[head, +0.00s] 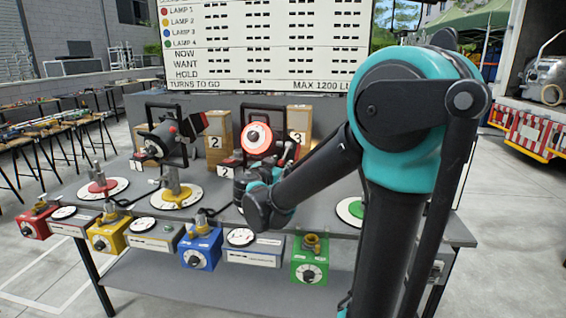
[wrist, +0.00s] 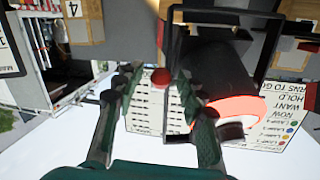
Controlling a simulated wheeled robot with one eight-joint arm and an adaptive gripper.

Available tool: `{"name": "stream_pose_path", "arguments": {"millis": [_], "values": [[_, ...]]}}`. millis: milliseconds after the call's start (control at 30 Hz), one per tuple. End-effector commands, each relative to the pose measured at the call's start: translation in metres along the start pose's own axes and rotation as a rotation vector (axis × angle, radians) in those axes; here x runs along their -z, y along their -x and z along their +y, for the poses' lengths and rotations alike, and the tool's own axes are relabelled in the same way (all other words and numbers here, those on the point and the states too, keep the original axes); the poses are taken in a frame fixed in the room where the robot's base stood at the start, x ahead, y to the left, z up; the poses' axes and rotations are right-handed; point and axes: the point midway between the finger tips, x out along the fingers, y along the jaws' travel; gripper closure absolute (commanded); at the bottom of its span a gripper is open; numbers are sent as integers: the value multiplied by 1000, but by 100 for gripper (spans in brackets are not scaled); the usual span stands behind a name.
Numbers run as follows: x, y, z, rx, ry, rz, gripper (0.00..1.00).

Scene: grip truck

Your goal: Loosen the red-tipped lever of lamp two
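My gripper (wrist: 154,82) is open, with a finger on each side of the red tip and gaps visible. In the head view my gripper (head: 286,153) is close beside lamp two, and the lever cannot be told apart there.
Another lamp (head: 160,140) stands to the left. Wooden blocks marked 2 (head: 218,140) and 3 (head: 299,122) stand behind. Along the front edge are red, yellow, blue (head: 201,250) and green (head: 309,262) boxes with dials between. A scoreboard (head: 265,40) rises behind the bench.

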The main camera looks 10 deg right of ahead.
Motion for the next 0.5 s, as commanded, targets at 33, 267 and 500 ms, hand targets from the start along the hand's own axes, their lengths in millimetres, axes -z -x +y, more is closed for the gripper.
{"name": "stream_pose_path", "arguments": {"millis": [33,267,500], "values": [[0,12,-1,4,0,-1,60],[-1,56,-1,5,1,-1,60],[0,84,0,2,1,0,60]]}}
